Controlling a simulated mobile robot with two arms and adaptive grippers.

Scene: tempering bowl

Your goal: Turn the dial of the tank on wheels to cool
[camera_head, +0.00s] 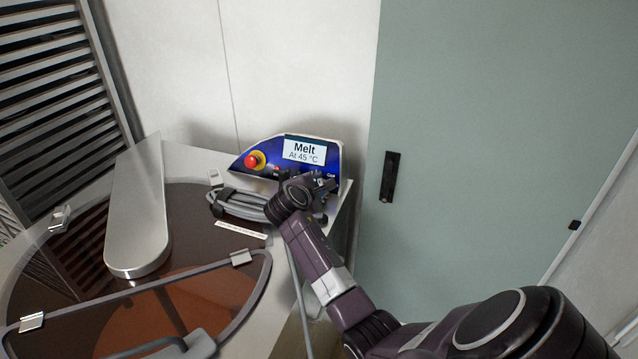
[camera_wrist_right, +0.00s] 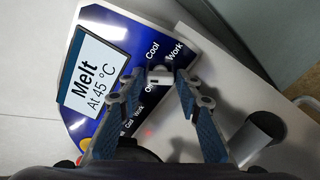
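The tank on wheels (camera_head: 180,168) has a blue control panel (camera_head: 262,147) at its back corner. Its screen (camera_head: 304,151) reads "Melt At 45 °C". In the right wrist view, a small grey dial (camera_wrist_right: 160,76) sits on the panel near the labels "Cool", "Work" and "Off"; which one it points at is unclear. My right gripper (camera_head: 325,188) is at the panel's right end, hiding part of it. In the wrist view its fingertips (camera_wrist_right: 160,80) are apart, one on each side of the dial, with seemingly narrow gaps. My left gripper is not in view.
A red emergency button (camera_head: 254,160) is at the panel's left. A coiled grey cable (camera_head: 236,205) lies on the tank's top beside my right wrist. A grey-green door (camera_head: 480,120) with a black handle (camera_head: 390,177) stands to the right; a white wall is behind.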

